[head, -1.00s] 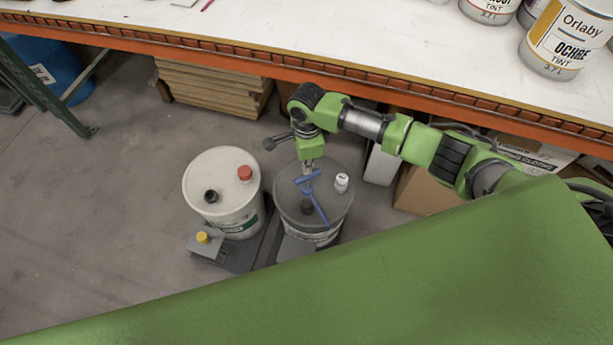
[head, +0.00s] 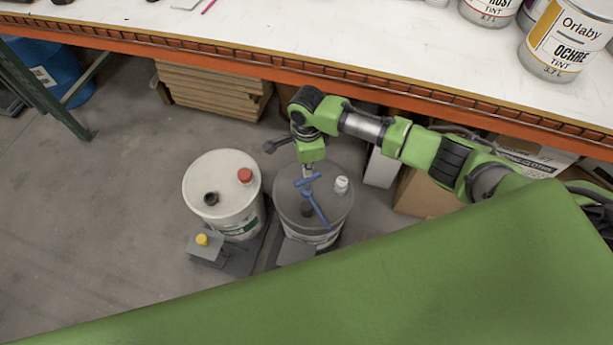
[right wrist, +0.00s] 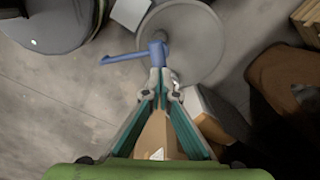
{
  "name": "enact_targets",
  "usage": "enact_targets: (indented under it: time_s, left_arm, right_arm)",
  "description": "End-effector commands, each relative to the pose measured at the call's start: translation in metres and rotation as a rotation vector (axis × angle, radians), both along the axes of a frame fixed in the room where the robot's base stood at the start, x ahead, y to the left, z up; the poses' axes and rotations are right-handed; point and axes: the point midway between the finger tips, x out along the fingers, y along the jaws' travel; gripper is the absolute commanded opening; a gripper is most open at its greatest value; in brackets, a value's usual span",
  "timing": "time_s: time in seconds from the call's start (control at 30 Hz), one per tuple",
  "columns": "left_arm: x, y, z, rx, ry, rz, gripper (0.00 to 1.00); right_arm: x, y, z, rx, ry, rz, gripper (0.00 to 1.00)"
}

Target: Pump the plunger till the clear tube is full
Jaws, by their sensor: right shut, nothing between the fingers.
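The blue T-shaped plunger handle (head: 307,181) stands over the grey-lidded pail (head: 335,208). A long blue piece slants from it across the lid to the lower right. My right gripper (head: 308,172) points down at the handle from behind it. In the right wrist view, the shut, empty fingertips (right wrist: 161,78) meet right beside the blue handle (right wrist: 155,50); whether they touch it I cannot tell. A small whitish cylinder (head: 341,184) is on the same lid; I cannot tell whether it is the clear tube, or its fill level. My left gripper is not in view.
A white pail (head: 225,174) with red and black caps stands to the left. In front of it is a grey box with a yellow knob (head: 202,240). The orange-edged workbench (head: 330,76) runs behind. Cardboard boxes (head: 425,194) stand right of the pails.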

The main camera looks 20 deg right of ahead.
Motion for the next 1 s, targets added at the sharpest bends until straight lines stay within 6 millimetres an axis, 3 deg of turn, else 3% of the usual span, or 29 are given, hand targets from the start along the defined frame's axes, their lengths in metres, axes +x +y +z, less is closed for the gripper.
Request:
enact_targets:
  time_s: [0.37,1.0]
  left_arm:
    - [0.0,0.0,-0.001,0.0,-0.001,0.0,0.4]
    - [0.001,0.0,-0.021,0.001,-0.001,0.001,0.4]
  right_arm:
    - [0.0,0.0,-0.002,0.0,0.0,0.0,0.0]
    - [-0.001,0.0,-0.047,0.0,0.002,-0.001,0.0]
